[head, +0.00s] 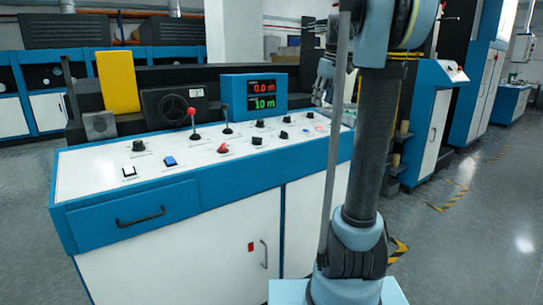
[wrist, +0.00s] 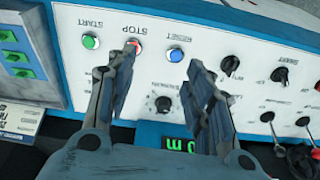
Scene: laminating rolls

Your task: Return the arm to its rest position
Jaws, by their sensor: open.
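My gripper (wrist: 161,64) is open and empty in the wrist view, its two grey fingers spread above a white control panel (wrist: 215,45). A green START button (wrist: 90,42), a red STOP button (wrist: 133,47) and a blue RESET button (wrist: 176,54) lie around the fingertips. The left fingertip overlaps the STOP button in the picture; I cannot tell whether it touches. In the head view, my arm rises at the right, and part of my gripper (head: 323,82) shows beside it near the console's far right end. The arm hides part of that end.
The blue and white console (head: 180,195) carries levers, knobs and a display (head: 253,96) reading 0.0 m and 10 m. A yellow panel (head: 118,82) stands behind it. Blue and white machines (head: 432,110) line the right. Grey floor (head: 480,225) is clear at the right.

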